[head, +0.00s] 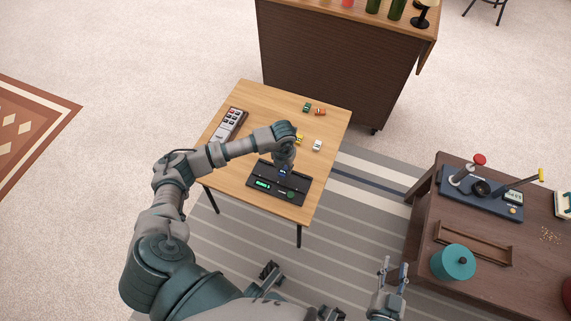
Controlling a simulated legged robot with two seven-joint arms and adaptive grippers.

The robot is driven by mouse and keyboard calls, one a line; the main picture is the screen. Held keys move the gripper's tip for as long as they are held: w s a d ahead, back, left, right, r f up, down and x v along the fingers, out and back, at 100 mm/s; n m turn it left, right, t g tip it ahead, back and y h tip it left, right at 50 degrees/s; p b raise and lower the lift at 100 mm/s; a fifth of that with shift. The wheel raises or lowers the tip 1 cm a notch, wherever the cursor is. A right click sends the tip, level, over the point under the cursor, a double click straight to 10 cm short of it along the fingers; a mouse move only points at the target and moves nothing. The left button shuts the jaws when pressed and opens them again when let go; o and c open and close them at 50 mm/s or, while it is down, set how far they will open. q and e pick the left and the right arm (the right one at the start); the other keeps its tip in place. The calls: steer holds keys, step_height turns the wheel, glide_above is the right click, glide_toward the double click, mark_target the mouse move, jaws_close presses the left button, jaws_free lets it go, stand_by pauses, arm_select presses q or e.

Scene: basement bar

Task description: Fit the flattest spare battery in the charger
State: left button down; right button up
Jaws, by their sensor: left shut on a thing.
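The charger (255,193) is a black tray with small green lit displays, near the front edge of the light wooden table. My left gripper (283,168) points down over the back middle of the charger. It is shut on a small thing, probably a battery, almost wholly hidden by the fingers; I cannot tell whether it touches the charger. Loose small batteries lie behind: a green one (307,107), an orange one (320,112), a yellow one (299,139) partly behind my wrist, and a white one (318,145). My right gripper (394,270) is open and empty, low beside the dark table.
A grey remote-like device (230,124) with buttons lies at the table's left. The dark table (425,225) at right holds a teal canister (453,262), a wooden tray (473,244) and a blue device (480,195). A bar cabinet (335,60) stands behind.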

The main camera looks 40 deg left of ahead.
arm_select(q)
steer(key=a+f, duration=0.1)
steer(key=a+f+b, duration=0.1)
steer(key=f, duration=0.1)
steer(key=shift+f, duration=0.1)
steer(key=shift+a+f, duration=0.1)
steer(key=shift+f, duration=0.2)
steer(key=shift+d+f+b, duration=0.15)
steer(key=shift+d+b, duration=0.05)
steer(key=shift+b, duration=0.15)
steer(key=shift+d, duration=0.65)
steer(key=shift+a+f, duration=0.15)
steer(key=shift+a, duration=0.55)
steer(key=shift+d+r, duration=0.3)
steer(key=shift+d, duration=0.35)
steer(key=shift+d+r, duration=0.1)
steer(key=shift+d, duration=0.05)
steer(key=shift+a+f+p, duration=0.2)
steer(key=shift+a+p, duration=0.1)
steer(key=shift+a, duration=0.1)
arm_select(e)
step_height(320, 180, up, 6)
steer(key=a+t+y, duration=0.1)
steer(key=a+t, duration=0.1)
steer(key=t, duration=0.2)
steer(key=shift+w+a+r, duration=0.15)
steer(key=shift+w+a, duration=0.1)
steer(key=shift+w, duration=0.05)
